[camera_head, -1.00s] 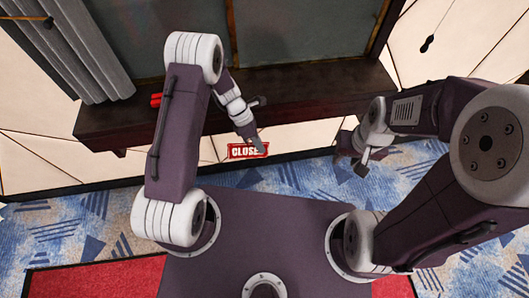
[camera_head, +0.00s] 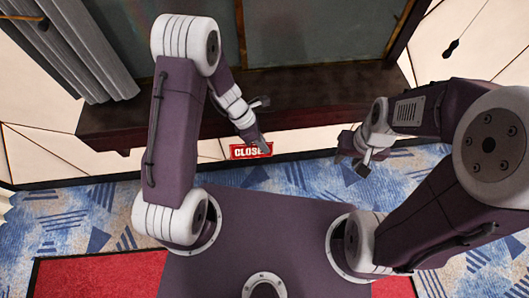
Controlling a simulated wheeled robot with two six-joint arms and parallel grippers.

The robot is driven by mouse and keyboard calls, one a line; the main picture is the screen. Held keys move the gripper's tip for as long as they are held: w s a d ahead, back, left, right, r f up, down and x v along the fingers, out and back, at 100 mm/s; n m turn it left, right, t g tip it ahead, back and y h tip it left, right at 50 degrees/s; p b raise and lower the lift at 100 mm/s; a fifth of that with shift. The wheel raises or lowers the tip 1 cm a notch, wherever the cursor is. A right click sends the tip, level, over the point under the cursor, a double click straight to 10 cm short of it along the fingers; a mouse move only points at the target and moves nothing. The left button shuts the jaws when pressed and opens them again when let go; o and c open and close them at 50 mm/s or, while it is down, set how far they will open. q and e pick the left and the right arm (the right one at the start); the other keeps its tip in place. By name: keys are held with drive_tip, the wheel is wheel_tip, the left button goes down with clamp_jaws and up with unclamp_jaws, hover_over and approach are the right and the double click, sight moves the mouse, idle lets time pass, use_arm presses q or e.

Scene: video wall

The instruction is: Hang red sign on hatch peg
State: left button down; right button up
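The red sign (camera_head: 238,152) with white lettering, of which "CLOSE" can be read, shows just below the dark ledge, against the pale wall. My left gripper (camera_head: 263,144) reaches down in front of the ledge, and its fingertips overlap the sign's upper right part. I cannot tell whether the fingers grip the sign or are only in front of it. The hatch (camera_head: 310,30) has dark panes above the ledge. I cannot make out a peg. My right gripper (camera_head: 352,163) is to the right, well apart from the sign, with its fingers spread and nothing between them.
The dark wooden ledge (camera_head: 330,95) runs across below the hatch. A grey curtain (camera_head: 75,50) hangs at the left. Blue patterned carpet (camera_head: 300,178) lies between my base and the wall, with red carpet (camera_head: 95,275) at the lower left.

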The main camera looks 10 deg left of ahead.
use_arm(q)
drive_tip(key=shift+w+d+f+t+b, duration=0.1)
drive_tip(key=shift+f+t+b, duration=0.2)
drive_tip(key=shift+b, duration=0.8)
drive_tip(key=shift+s+d+b, duration=0.25)
drive_tip(key=shift+s+b, duration=0.05)
drive_tip(key=shift+s, duration=0.15)
drive_tip(key=shift+s+r, duration=0.1)
drive_tip(key=shift+s, duration=0.4)
use_arm(e)
drive_tip(key=w+f, duration=0.2)
drive_tip(key=f, duration=0.1)
drive_tip(key=shift+a+f, duration=0.15)
drive_tip(key=shift+s, duration=0.1)
